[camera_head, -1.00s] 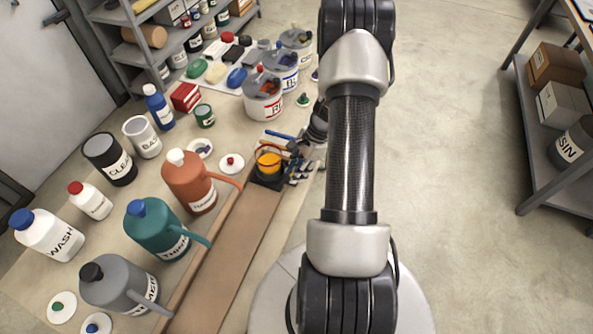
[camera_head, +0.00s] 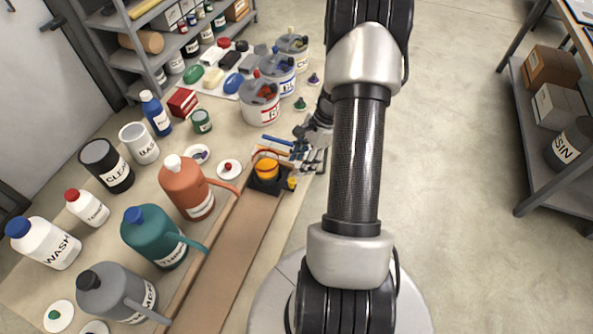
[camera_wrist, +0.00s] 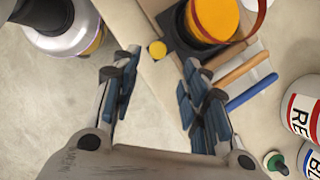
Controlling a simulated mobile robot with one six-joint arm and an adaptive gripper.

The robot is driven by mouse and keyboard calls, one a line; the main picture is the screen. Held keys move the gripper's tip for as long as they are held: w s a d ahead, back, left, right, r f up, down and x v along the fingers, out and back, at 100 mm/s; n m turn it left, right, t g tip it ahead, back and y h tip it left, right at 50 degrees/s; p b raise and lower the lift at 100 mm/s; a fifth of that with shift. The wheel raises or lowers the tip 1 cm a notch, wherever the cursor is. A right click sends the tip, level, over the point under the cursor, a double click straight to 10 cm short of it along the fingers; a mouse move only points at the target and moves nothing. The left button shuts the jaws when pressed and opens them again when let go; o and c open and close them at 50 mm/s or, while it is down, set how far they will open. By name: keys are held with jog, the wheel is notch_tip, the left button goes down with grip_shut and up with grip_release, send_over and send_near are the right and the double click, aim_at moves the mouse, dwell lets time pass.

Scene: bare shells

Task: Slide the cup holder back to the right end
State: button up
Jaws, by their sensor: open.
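The cup holder is a black square tray (camera_head: 269,187) at the far, upper-right end of a long brown channel (camera_head: 232,250). An orange-yellow cup (camera_head: 266,169) with a reddish handle stands in it. A small yellow knob (camera_head: 292,183) sticks out at the holder's right side. My gripper (camera_head: 310,157) is open and empty, just beyond the holder and apart from the knob. In the wrist view the fingers (camera_wrist: 157,70) are spread, with the knob (camera_wrist: 157,50) ahead between their tips. The holder (camera_wrist: 178,45) and cup (camera_wrist: 212,18) lie beyond the right finger.
Several jugs, including an orange one (camera_head: 187,190) and a teal one (camera_head: 155,238), line the channel's left side. Blue and orange sticks (camera_wrist: 252,90) lie near the gripper. Labelled paint cans (camera_head: 261,104) stand farther back. Bare floor is open to the right.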

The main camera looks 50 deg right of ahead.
jog(key=shift+v, duration=2.7)
